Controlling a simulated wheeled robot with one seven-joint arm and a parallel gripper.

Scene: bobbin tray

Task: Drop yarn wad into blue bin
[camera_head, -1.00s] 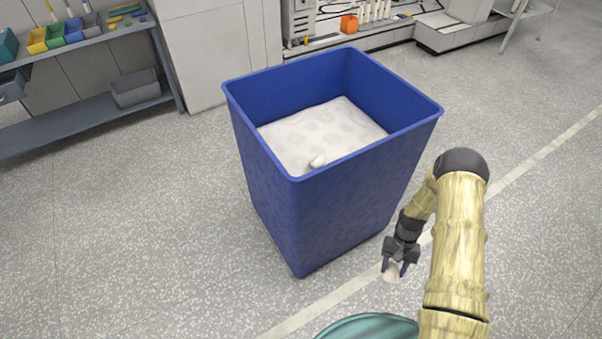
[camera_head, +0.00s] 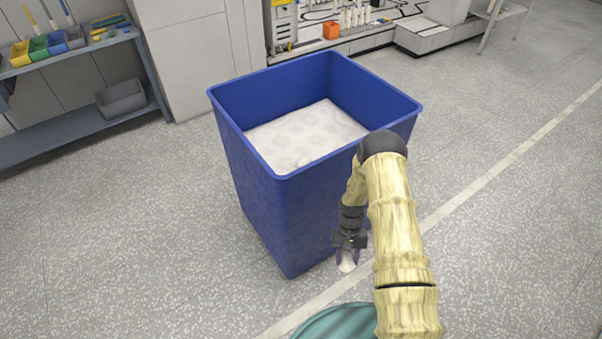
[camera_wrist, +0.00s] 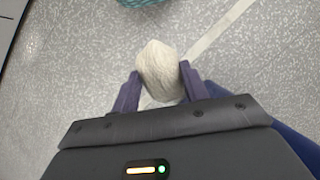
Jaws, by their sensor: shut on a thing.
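The blue bin (camera_head: 272,205) is a tall open-topped box on the floor, with a pale, lumpy white filling (camera_head: 300,137) inside. A small whitish lump lies on that filling near the front rim. My gripper (camera_head: 347,258) hangs low outside the bin, by its right front side and below the rim. It is shut on a cream yarn wad (camera_head: 347,264). In the wrist view the wad (camera_wrist: 160,70) sits between the two dark purple fingers of my gripper (camera_wrist: 158,82).
A grey shelf (camera_head: 85,120) with small coloured bins stands at the left. A teal rounded thing (camera_head: 338,322) is at the bottom edge. A pale stripe (camera_head: 480,185) crosses the speckled floor, which is mostly clear.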

